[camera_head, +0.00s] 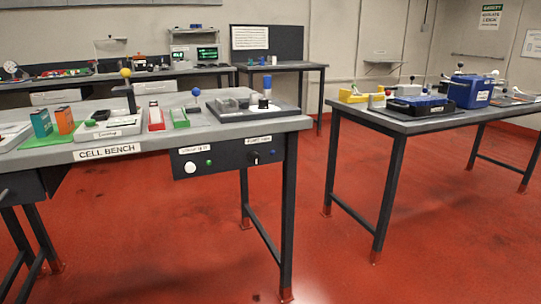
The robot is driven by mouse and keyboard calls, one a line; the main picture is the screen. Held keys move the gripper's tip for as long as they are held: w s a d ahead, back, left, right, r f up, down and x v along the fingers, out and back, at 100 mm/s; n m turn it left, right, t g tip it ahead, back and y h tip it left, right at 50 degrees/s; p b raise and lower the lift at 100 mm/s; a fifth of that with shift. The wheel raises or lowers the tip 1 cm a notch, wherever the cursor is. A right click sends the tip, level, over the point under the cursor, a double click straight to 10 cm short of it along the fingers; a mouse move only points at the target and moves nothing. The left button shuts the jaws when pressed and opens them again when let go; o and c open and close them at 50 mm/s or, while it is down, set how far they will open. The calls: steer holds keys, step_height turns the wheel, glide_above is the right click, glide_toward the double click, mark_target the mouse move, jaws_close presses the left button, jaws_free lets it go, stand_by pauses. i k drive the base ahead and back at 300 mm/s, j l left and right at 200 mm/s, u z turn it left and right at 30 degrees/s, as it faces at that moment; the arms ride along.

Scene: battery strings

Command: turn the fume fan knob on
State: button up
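A dark control panel (226,166) hangs under the right end of the cell bench's top. A small black knob (254,160) sits on its right part, below a small white label (258,140) that may read "fume fan" but is too small to be sure. Which way the knob points cannot be told. A white round knob or button (190,168) and a green lamp (209,162) are on the panel's left part under another label. My gripper is not in view.
The cell bench (225,130) carries coloured boxes, trays and a dark stand with a blue-topped piece. Its dark legs (289,215) flank the panel's right side. A second table (420,124) stands to the right. The red floor (190,250) in front is clear.

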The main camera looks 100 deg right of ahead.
mark_target(252, 157)
steer(key=z, duration=3)
